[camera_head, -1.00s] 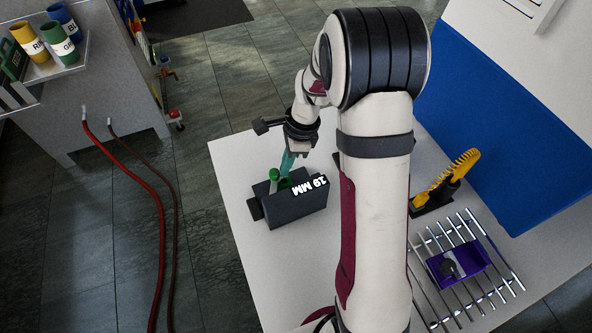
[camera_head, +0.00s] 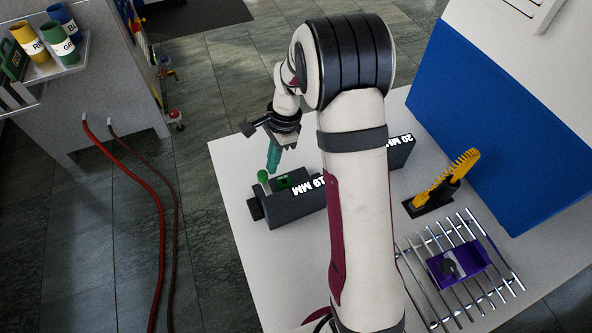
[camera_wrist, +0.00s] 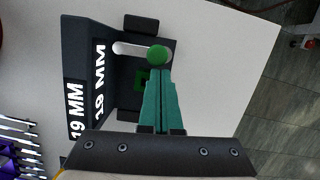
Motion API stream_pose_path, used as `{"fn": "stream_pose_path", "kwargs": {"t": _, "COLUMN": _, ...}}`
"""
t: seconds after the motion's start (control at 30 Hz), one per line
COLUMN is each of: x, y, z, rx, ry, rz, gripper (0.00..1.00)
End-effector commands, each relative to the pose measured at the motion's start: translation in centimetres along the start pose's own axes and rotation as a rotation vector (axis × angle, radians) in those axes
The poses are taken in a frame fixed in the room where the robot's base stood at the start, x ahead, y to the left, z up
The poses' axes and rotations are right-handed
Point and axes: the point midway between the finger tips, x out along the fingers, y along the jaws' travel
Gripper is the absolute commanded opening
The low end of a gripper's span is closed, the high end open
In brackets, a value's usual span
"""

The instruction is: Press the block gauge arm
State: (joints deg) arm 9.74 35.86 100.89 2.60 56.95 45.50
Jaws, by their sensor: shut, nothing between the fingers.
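The block gauge is a dark block (camera_head: 292,207) marked 19 MM on the white table, and it fills the left of the wrist view (camera_wrist: 125,75). Its arm is a pale lever (camera_wrist: 130,48) with a round green knob (camera_head: 263,176); the knob also shows in the wrist view (camera_wrist: 158,55). A green patch (camera_head: 283,183) is on the block's top. My gripper (camera_head: 272,166) has teal fingers pressed together and empty, pointing down just above and right of the knob. In the wrist view the fingertips (camera_wrist: 160,72) end close to the knob; I cannot tell whether they touch.
A second dark block (camera_head: 399,151) marked 20 MM stands partly behind my arm. A yellow toothed lever (camera_head: 447,177) on a black base and a metal rack (camera_head: 503,258) with a purple holder (camera_head: 468,262) are at right. The table left of the gauge is clear.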

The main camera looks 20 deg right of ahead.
Motion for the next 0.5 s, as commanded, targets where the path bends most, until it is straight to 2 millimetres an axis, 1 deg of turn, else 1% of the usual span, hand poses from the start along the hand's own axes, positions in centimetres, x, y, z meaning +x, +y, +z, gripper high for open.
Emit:
{"fn": "stream_pose_path", "kwargs": {"t": 0.37, "x": -0.1, "y": 0.0, "z": 0.0, "rx": 0.000, "ry": 0.000, "rz": 0.000, "gripper": 0.00}}
{"fn": "stream_pose_path", "kwargs": {"t": 0.43, "x": -0.5, "y": -0.1, "z": 0.0, "rx": 0.000, "ry": 0.001, "rz": -0.002, "gripper": 0.00}}
{"fn": "stream_pose_path", "kwargs": {"t": 0.5, "x": -1.5, "y": -0.1, "z": 0.0, "rx": 0.000, "ry": 0.001, "rz": -0.003, "gripper": 0.00}}
